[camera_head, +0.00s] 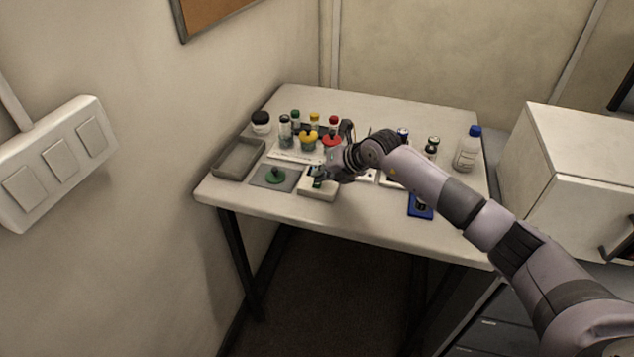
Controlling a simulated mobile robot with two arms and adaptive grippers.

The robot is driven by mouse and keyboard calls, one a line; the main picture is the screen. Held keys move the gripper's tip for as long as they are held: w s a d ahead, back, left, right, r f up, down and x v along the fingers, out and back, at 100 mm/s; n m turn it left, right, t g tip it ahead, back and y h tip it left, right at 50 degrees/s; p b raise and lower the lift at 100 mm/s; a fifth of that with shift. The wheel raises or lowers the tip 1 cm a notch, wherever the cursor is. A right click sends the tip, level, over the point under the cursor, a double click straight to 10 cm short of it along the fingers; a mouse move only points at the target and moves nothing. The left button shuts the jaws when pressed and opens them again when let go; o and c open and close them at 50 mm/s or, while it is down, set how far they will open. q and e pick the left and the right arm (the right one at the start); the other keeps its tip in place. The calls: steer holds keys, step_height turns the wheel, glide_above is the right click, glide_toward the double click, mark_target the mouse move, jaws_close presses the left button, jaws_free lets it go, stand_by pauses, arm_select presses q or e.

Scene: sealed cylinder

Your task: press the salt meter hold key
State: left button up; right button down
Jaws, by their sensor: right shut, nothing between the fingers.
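A small pale device (318,194), which looks like the salt meter, sits near the front edge of the table, left of centre. Its keys are too small and too covered to tell apart. My right gripper (322,176) is shut and empty, with its fingertips right over the device's top. I cannot tell whether they touch it. My right arm comes in from the lower right. My left gripper is not in view.
On the white table (370,218) a grey tray (220,158) and a grey plate with a green knob (275,177) lie to the left. Several small capped jars stand behind. A blue-capped bottle (467,150) stands at right, and a blue item (427,213) lies near the front.

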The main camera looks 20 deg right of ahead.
steer(key=shift+r, duration=0.45)
steer(key=shift+r, duration=0.1)
step_height(320, 180, up, 5)
steer(key=p, duration=0.3)
steer(key=shift+p, duration=0.4)
stand_by(0.3)
